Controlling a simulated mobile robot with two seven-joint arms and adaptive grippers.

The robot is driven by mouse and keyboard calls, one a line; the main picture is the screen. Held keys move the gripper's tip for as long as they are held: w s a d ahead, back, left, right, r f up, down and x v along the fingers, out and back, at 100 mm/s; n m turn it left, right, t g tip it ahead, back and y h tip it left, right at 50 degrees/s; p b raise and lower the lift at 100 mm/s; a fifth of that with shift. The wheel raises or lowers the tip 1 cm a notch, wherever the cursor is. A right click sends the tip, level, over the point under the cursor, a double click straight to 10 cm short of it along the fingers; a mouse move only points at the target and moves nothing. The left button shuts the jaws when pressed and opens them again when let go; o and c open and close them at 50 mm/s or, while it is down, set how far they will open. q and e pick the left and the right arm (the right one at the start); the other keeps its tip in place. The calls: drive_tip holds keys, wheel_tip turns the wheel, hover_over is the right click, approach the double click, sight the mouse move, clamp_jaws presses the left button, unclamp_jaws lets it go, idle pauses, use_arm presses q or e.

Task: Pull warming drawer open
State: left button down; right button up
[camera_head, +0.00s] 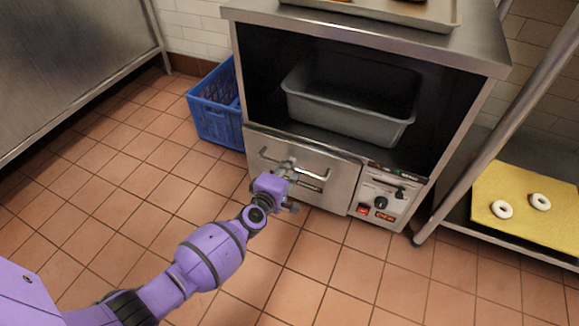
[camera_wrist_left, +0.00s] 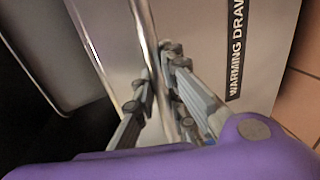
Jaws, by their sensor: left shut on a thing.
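The warming drawer (camera_head: 335,188) is the steel front at the bottom left of the counter unit, beside a control panel. It looks about flush with that panel; I cannot tell whether there is a small gap. Its bar handle (camera_head: 316,174) runs across the front, and shows as a shiny bar in the left wrist view (camera_wrist_left: 147,40). My left gripper (camera_head: 288,168) is shut on the handle, with its fingers (camera_wrist_left: 165,95) on either side of the bar. The drawer's black label (camera_wrist_left: 236,45) is partly cut off in the wrist view. My right gripper is out of view.
A grey tub (camera_head: 345,110) sits in the open bay above the drawer. A blue crate (camera_head: 218,125) stands close on the left. On the right, a low shelf holds a yellow board (camera_head: 520,225) with two bagels. The tiled floor (camera_head: 325,270) before the drawer is clear apart from my arm.

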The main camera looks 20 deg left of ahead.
use_arm(q)
drive_tip(key=f+p+v, duration=0.1)
drive_tip(key=f+v, duration=0.2)
drive_tip(key=v, duration=1.4)
drive_tip(key=s+f+p+v, duration=0.1)
drive_tip(key=f+v, duration=0.3)
drive_tip(key=v, duration=1.4)
drive_tip(key=shift+s+p, duration=0.4)
drive_tip(key=shift+s, duration=0.05)
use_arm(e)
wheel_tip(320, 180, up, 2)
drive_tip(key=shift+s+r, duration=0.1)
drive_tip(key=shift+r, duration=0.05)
use_arm(q)
drive_tip(key=shift+d, duration=0.1)
drive_tip(key=c, duration=1.9)
unclamp_jaws()
drive_tip(key=shift+c, duration=0.2)
drive_tip(key=shift+o, duration=0.9)
drive_tip(key=shift+f, duration=0.1)
drive_tip(key=v, duration=1.2)
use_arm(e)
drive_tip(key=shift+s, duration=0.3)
use_arm(q)
drive_tip(key=shift+s, duration=0.1)
